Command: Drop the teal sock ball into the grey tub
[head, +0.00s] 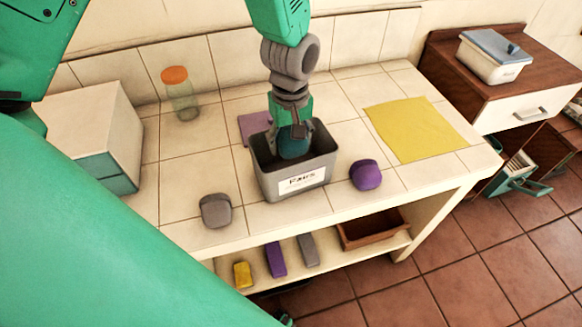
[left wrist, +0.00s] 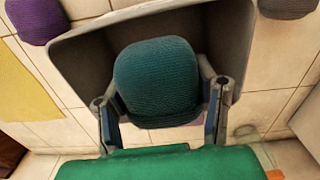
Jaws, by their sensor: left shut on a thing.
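The teal sock ball (head: 294,143) is between the fingers of my left gripper (head: 294,132), which is shut on it. In the head view the ball is at the mouth of the grey tub (head: 264,179), inside its rim outline; its lower part is hidden by the tub's front wall. The tub stands on the tiled counter and has a white label on its front. In the left wrist view the teal ball (left wrist: 157,80) sits between the two fingers (left wrist: 163,112), with the grey tub (left wrist: 85,62) around and behind it. My right gripper is not in view.
A purple ball (head: 365,175) stands right of the tub and a grey ball (head: 216,211) left of it. A yellow cloth (head: 415,128), a jar with an orange lid (head: 180,93) and a white box (head: 92,130) are also on the counter. A lower shelf holds small blocks and a brown tray (head: 372,231).

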